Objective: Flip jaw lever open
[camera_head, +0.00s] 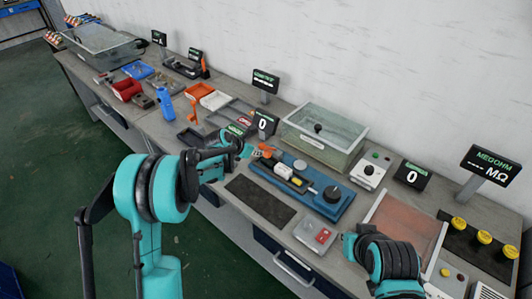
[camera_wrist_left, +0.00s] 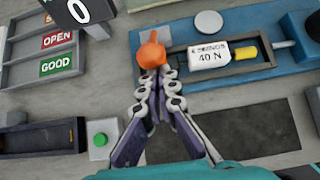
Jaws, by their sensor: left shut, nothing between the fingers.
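A blue pull-test fixture (camera_head: 323,208) lies on the bench. Its orange lever knob (camera_head: 267,149) is at the left end, and the knob also shows in the left wrist view (camera_wrist_left: 152,52). A white block marked 40 N (camera_wrist_left: 209,54) and a yellow piece (camera_wrist_left: 245,53) sit in the fixture's slot. My left gripper (camera_head: 246,150) is shut and empty. In the left wrist view its fingertips (camera_wrist_left: 156,78) are right at the orange knob and overlap its lower edge; I cannot tell whether they touch. The jaw under the knob is mostly hidden. My right gripper's fingers are not visible.
A dark mat (camera_head: 260,201) lies in front of the fixture. A lidded clear box (camera_head: 324,135) stands behind it. A counter display (camera_head: 264,123) and GOOD/OPEN trays (camera_wrist_left: 52,50) are to the left. A grey button box (camera_head: 316,236) is at the front right.

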